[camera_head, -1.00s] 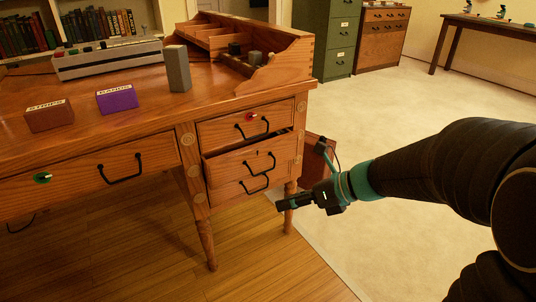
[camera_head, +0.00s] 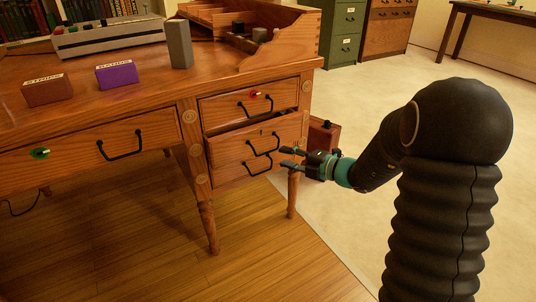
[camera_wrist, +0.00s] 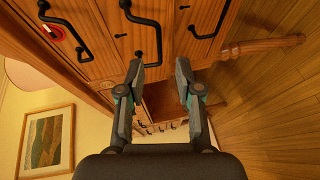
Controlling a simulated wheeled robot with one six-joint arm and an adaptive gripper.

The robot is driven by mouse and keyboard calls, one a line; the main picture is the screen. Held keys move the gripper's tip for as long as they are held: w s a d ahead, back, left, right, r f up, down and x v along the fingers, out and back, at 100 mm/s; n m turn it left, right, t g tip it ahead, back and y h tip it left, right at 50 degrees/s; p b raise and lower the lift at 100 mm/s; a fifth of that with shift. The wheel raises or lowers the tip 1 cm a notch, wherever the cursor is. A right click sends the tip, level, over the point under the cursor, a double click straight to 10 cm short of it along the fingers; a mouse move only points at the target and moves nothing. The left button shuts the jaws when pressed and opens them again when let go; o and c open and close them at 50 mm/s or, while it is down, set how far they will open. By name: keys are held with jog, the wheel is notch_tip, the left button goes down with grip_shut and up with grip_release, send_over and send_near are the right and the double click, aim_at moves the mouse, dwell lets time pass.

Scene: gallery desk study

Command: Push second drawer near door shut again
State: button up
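The wooden desk (camera_head: 90,83) has a stack of drawers at its right end. The second drawer (camera_head: 232,146) stands partly pulled out, with a dark gap above its front. Its black bar handle (camera_head: 262,147) also shows in the wrist view (camera_wrist: 140,28). The top drawer (camera_head: 225,103), with a red fitting, looks shut; the lowest drawer (camera_head: 228,172) sits beneath the second. My gripper (camera_head: 285,157) is just right of the second drawer's front in the picture, fingers spread and empty. In the wrist view the two fingers (camera_wrist: 160,80) are apart, pointing toward the drawer fronts; contact cannot be told.
A grey block (camera_head: 179,44), purple block (camera_head: 116,74) and brown block (camera_head: 47,89) stand on the desktop. A reddish-brown box (camera_head: 323,138) stands behind my gripper. A green cabinet (camera_head: 345,30) is at the back. The pale floor at right is open.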

aim_at(267, 152)
jog(key=x, duration=0.7)
jog(key=shift+w+a+f+b, duration=0.15)
jog(key=shift+a+b, duration=0.1)
jog(key=shift+b, duration=0.15)
grip_shut()
